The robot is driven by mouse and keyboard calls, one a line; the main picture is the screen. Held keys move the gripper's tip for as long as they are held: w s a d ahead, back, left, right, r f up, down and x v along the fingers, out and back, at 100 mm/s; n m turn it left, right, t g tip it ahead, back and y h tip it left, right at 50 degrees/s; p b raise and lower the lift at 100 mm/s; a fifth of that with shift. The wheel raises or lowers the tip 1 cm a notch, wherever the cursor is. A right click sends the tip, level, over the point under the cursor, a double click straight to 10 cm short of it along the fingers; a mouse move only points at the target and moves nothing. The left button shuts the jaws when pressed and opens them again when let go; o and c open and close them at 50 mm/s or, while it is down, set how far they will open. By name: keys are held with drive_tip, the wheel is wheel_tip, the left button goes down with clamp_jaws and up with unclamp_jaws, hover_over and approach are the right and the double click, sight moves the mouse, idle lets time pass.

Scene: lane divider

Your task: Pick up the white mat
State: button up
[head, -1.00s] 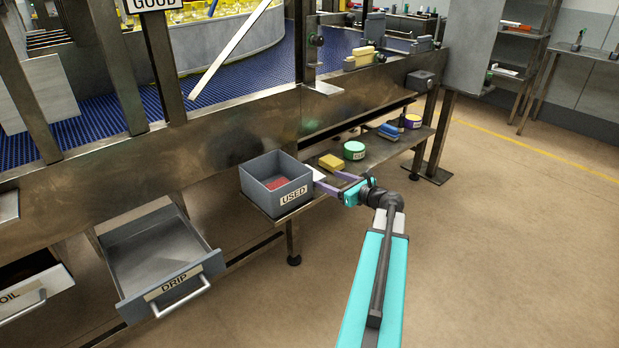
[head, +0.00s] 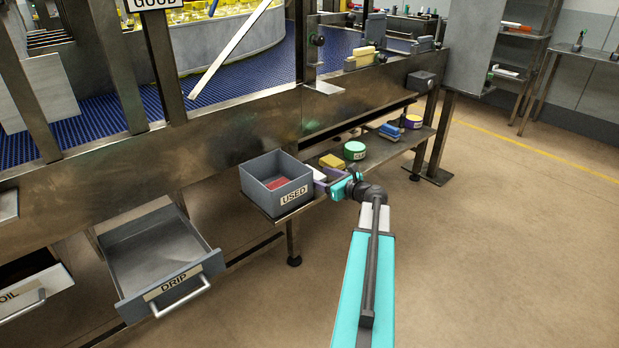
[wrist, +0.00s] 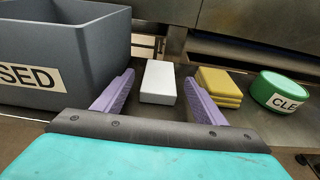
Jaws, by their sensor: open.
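The white mat (wrist: 159,82) is a small white block lying on the low metal shelf. In the wrist view it sits between and just beyond the two purple fingers of my gripper (wrist: 158,95), with gaps on both sides. In the head view the white mat (head: 319,174) shows partly behind my gripper (head: 323,181), beside the USED bin. My gripper is open and holds nothing. The fingers point toward the back of the shelf.
The grey USED bin (wrist: 60,45) stands close on the left of my gripper. Stacked yellow pads (wrist: 219,87) and a green round container (wrist: 281,93) are on the right. An open DRIP drawer (head: 165,262) juts out at lower left. The floor at right is clear.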

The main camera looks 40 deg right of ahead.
drive_tip(key=shift+x, duration=1.65)
drive_tip(key=c, duration=1.1)
